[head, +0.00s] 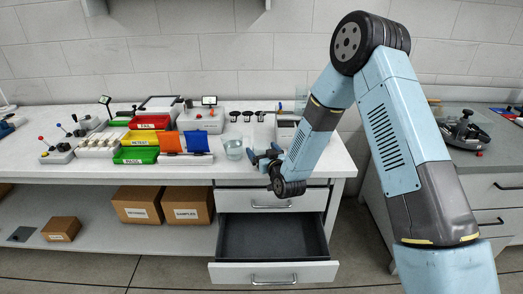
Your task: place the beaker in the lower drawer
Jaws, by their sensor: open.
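The beaker (234,149) is clear glass. It stands upright on the white bench, right of the blue panel and near the front edge. My gripper (254,156) is open just to the right of the beaker, with its fingertips pointing toward it. I cannot tell whether the fingers touch or straddle the glass. The lower drawer (270,238) is pulled out below the bench, and its dark interior looks empty. The upper drawer (268,199) above it is shut.
Red, yellow and green trays (148,138) and upright orange and blue panels (196,141) stand left of the beaker. A grey device (202,119) is behind it. Cardboard boxes (187,204) sit on the lower shelf. A second bench (462,170) stands at right.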

